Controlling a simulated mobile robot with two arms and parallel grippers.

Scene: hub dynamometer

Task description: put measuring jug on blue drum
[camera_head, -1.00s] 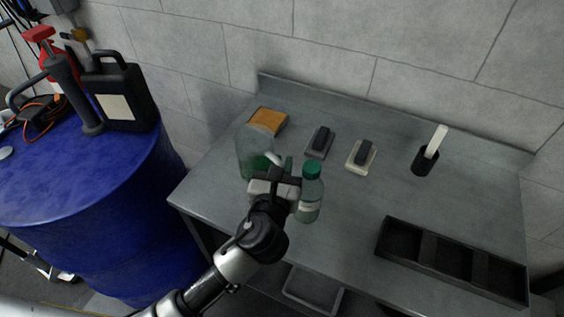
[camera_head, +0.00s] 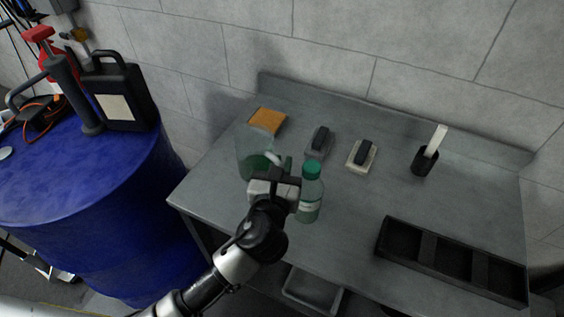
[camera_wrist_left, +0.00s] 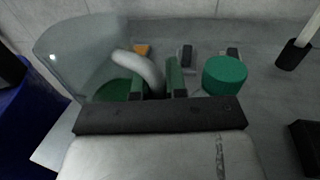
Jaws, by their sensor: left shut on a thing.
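The measuring jug (camera_head: 252,150) is clear, with a green lower part and a pale handle. It stands near the left end of the grey bench, and it fills the left of the left wrist view (camera_wrist_left: 85,60). My left gripper (camera_head: 276,172) is at the jug's right side. Its green fingers (camera_wrist_left: 158,82) are shut on the pale handle. The blue drum (camera_head: 80,180) stands left of the bench, with a gap between them. My right gripper is not in view.
A green-capped bottle (camera_head: 310,195) stands close to the right of my left gripper. A black canister (camera_head: 117,95), a dark cylinder and an orange cable crowd the drum's back; its front top is clear. A sponge (camera_head: 268,120), two brushes and a black tray (camera_head: 450,262) are on the bench.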

